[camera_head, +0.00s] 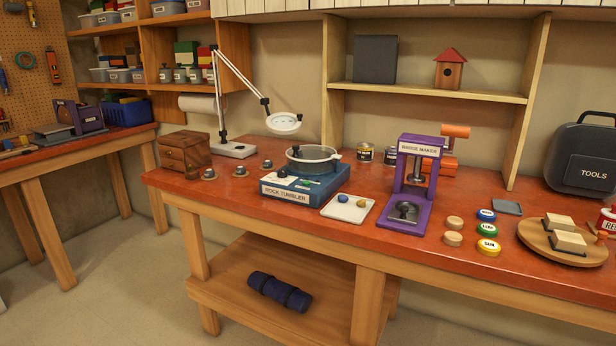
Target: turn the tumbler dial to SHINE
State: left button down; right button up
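The rock tumbler (326,185) is a blue box on the red-topped workbench, left of the purple badge maker. Its front label reads "ROCK TUMBLER". A clear round drum (313,160) with a grey rim sits on top. A small dark knob (283,173) shows at the upper left of its front; I cannot read any setting marks, so I cannot tell where the dial points. A small pale piece lies near the knob. Neither my left nor my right gripper shows in the head view.
Small grey-and-tan pieces (240,171) and a wooden chest (183,154) stand left. A magnifier lamp (284,123) reaches over behind the tumbler. The bench front edge is near.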

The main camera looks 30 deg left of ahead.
aim_at(282, 173)
jog(key=i+j+z, duration=0.1)
jog(key=j, duration=0.7)
jog(key=i+j+z, duration=0.15)
jog(key=j, duration=0.3)
